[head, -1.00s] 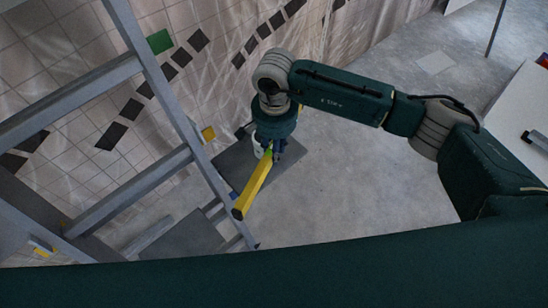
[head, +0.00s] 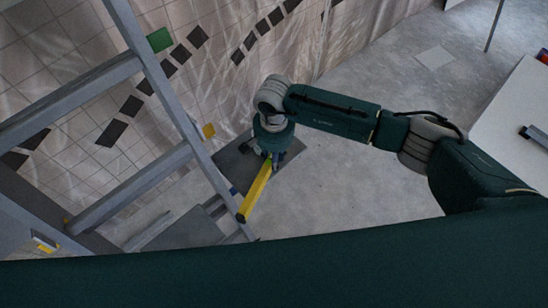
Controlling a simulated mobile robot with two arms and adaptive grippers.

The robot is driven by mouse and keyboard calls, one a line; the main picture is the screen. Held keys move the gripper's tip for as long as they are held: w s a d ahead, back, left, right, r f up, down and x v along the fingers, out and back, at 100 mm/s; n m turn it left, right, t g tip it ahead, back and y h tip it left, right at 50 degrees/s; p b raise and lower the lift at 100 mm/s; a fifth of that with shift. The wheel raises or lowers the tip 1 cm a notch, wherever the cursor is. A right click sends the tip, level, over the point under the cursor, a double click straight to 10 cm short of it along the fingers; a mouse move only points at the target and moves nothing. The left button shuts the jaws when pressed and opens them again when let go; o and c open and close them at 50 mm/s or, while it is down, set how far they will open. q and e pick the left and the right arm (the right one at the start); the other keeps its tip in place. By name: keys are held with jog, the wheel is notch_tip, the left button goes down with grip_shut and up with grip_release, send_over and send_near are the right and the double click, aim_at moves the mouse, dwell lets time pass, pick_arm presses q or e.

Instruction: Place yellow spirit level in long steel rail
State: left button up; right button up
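The yellow spirit level (head: 256,193) is a long yellow bar with a dark end cap, tilted in the picture. Long grey metal rails show at the left, but I cannot tell for certain which is the long steel rail. My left gripper is not in view.
A grey metal ladder-like frame (head: 165,88) fills the left side. Dark grey plates lie on the floor, one (head: 232,163) behind the gripper. A white table (head: 515,115) stands at the right. The concrete floor (head: 345,190) between is clear. A tiled wall (head: 225,85) is behind.

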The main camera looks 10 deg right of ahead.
jog(key=shift+o, duration=1.4)
